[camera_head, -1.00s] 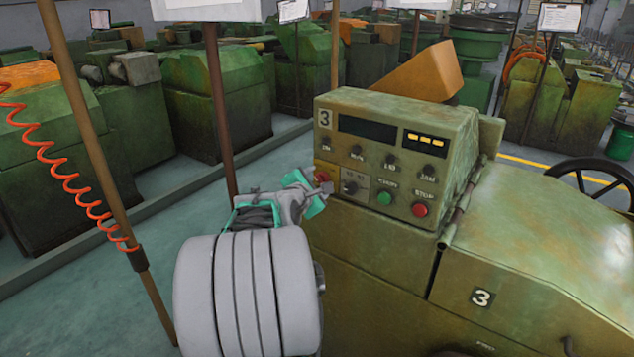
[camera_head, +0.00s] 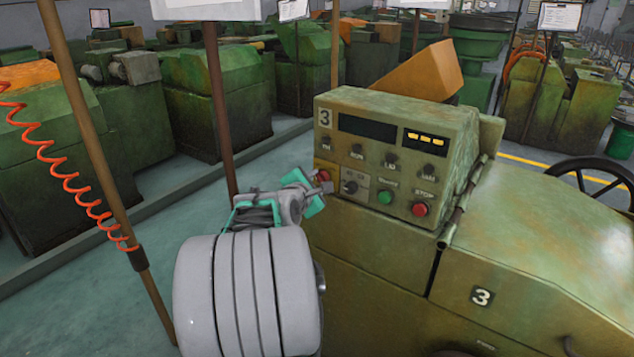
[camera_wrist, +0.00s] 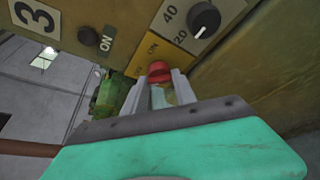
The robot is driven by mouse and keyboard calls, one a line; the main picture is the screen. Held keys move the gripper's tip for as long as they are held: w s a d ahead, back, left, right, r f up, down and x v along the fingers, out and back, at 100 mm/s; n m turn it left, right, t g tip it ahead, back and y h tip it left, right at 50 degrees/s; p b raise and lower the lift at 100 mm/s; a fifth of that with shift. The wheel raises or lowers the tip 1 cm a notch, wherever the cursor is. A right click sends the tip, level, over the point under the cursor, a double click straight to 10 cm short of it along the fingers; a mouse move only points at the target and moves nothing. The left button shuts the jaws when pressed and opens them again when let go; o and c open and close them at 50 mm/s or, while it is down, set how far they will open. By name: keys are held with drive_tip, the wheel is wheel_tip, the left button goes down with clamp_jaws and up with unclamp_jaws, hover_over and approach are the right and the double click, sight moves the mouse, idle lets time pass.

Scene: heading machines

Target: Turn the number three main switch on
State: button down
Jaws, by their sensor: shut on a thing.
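The number three main switch is a red knob (camera_head: 322,176) on a yellow plate at the lower left of the green control box (camera_head: 457,125) marked 3. My gripper (camera_head: 324,187) reaches the panel from the left and is shut on this knob. It also shows in the wrist view (camera_wrist: 160,84). The fingers hide part of the knob, and I cannot tell which way it points.
To the right of the switch are a black dial (camera_head: 349,187), a green button (camera_head: 385,197) and a red stop button (camera_head: 420,209). Small black lamps or knobs line the panel above. A brown post (camera_head: 219,110) stands left of my arm. An orange coiled hose (camera_head: 75,190) hangs farther left.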

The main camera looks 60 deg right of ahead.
drive_tip(key=shift+f+b, duration=0.15)
drive_tip(key=shift+b, duration=0.2)
drive_tip(key=shift+f+m+t+h+b, duration=0.15)
drive_tip(key=shift+m+h+b, duration=0.9)
drive_tip(key=shift+m+b, duration=2.95)
drive_tip(key=shift+f+m+t+h+b, duration=0.1)
drive_tip(key=shift+m+h+b, duration=1.3)
drive_tip(key=shift+b, duration=4.8)
drive_tip(key=shift+f+m+t+h+b, duration=0.15)
drive_tip(key=shift+m+h+b, duration=0.6)
drive_tip(key=shift+m+b, duration=3.35)
drive_tip(key=shift+r+n+b, duration=0.1)
drive_tip(key=shift+n+b, duration=0.7)
drive_tip(key=shift+b, duration=0.3)
drive_tip(key=c, duration=1)
unclamp_jaws()
